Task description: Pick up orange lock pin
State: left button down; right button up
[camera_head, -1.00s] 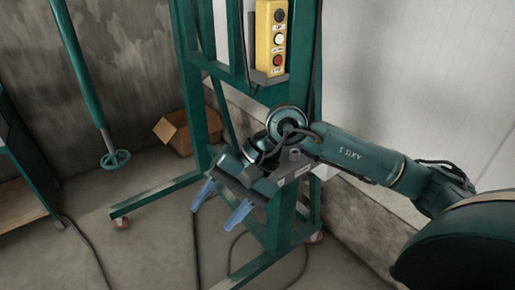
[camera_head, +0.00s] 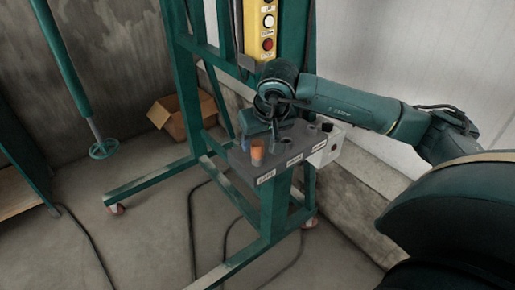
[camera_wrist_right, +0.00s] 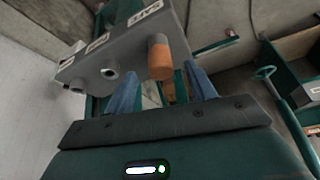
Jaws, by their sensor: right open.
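The orange lock pin (camera_head: 257,152) stands upright near the left end of a grey, labelled shelf on the green frame. My left gripper is not in view.
The grey shelf (camera_head: 250,180) also holds grey sockets. A white box (camera_head: 328,148) hangs at its right end. A yellow button box (camera_head: 268,28) is above. A cardboard box (camera_head: 180,115) sits on the floor behind, and cables lie on the floor.

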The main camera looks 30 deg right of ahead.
aim_at(258, 143)
jog(key=p+x, duration=0.1)
jog(key=x, duration=0.4)
jog(key=shift+w, duration=0.1)
jog(key=c, duration=1)
